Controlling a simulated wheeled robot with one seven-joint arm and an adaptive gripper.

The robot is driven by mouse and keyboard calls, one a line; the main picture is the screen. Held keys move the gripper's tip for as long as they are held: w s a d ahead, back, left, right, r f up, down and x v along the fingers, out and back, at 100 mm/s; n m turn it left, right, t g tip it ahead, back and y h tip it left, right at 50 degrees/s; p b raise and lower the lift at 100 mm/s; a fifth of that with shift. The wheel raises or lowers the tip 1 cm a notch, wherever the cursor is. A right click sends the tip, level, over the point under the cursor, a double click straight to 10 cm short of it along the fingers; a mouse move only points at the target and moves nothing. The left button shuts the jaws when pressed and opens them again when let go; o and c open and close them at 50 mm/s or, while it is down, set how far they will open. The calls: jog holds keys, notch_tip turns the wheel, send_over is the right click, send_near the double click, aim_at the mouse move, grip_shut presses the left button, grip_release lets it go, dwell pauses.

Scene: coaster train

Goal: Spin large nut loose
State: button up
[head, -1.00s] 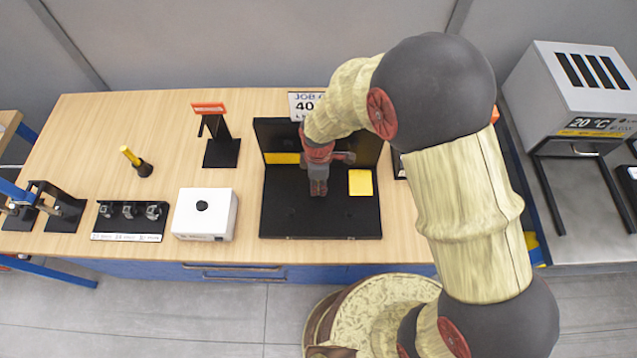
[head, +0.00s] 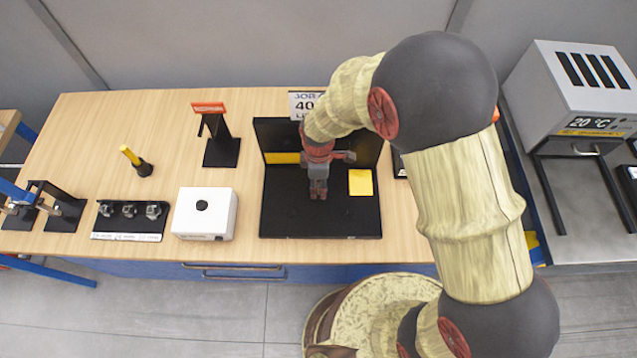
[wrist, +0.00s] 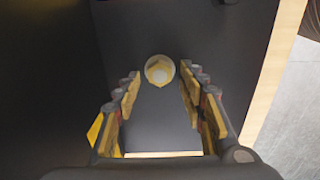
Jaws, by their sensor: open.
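The large nut (wrist: 159,70) shows in the wrist view as a pale yellowish hexagonal piece with a round, light centre, on a dark surface. My gripper (wrist: 161,78) is open, with one yellow-padded finger on each side of the nut in the picture. A gap shows between the nut and each finger. I cannot tell how far the nut lies beyond the fingertips. In the head view my gripper (head: 318,196) points down over the black fixture (head: 285,222), and the nut is hidden there by my gripper and arm.
The black fixture has a raised back panel and a yellow square (head: 360,182) to the right of my gripper. A white box (head: 205,214), a small tray with several metal parts (head: 129,221) and a black stand (head: 221,150) are to the left. Bare wood lies between them.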

aim_at(318, 186)
notch_tip(318, 186, up, 12)
jog(key=shift+f, duration=0.15)
dwell(0.5)
